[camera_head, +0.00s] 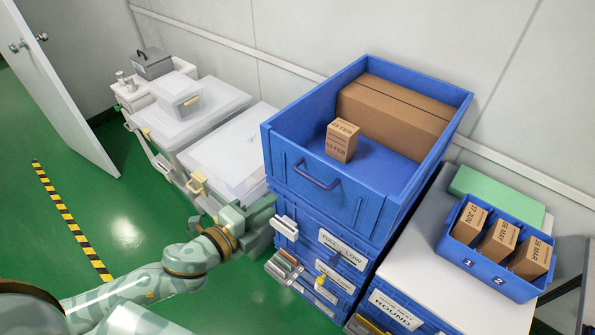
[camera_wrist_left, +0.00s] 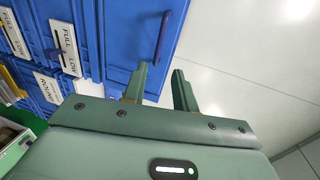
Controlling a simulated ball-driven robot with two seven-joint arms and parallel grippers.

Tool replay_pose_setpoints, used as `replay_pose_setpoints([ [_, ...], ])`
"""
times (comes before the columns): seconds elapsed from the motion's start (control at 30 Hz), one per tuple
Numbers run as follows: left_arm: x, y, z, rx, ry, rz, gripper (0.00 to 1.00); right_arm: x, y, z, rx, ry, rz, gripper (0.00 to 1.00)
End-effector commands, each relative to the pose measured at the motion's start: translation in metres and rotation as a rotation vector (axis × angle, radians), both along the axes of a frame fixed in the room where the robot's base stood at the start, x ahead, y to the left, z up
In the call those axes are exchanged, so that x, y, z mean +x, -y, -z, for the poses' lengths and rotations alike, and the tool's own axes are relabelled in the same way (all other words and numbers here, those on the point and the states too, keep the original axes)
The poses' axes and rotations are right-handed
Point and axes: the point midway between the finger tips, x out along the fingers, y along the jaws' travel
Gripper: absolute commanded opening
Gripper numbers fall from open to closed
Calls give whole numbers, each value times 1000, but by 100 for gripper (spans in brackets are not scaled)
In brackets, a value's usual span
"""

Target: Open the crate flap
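The big blue crate (camera_head: 455,110) stands open-topped on a stack of blue bins. Its front flap (camera_head: 345,197), with a blue bar handle (camera_head: 318,172), is upright and closed. My left gripper (camera_head: 268,206) is in front of and below the flap, left of the handle. In the left wrist view its two fingers (camera_wrist_left: 159,72) are apart with nothing between them. The handle (camera_wrist_left: 162,37) shows just beyond the fingertips there, apart from them as far as I can tell, against the blue flap (camera_wrist_left: 128,38). My right gripper is not in view.
Inside the crate are a small carton (camera_head: 342,141) and a long cardboard box (camera_head: 395,105). Labelled bins (camera_head: 343,248) with jutting fronts stand below. A blue tray (camera_head: 497,283) of date boxes is on the right; white lidded bins (camera_head: 200,108) are on the left. Green floor lies open at left.

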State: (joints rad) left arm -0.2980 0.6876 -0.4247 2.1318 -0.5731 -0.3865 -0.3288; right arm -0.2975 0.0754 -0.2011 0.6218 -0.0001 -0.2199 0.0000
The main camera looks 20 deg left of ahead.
Motion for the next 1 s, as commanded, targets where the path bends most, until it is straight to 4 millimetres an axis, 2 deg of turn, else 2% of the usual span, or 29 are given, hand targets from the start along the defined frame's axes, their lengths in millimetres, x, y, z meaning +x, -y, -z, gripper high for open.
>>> replay_pose_setpoints([
  [0.17,32,11,7,-2,3,-2,28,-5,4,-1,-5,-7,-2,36],
  [0.33,74,26,16,-2,3,-2,28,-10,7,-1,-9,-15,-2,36],
  [0.6,126,45,30,-3,-2,-4,28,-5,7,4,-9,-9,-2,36],
  [0.8,141,51,34,-4,-3,-3,28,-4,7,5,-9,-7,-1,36],
  [1.0,143,52,34,-4,-3,-2,28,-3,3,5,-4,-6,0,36],
])
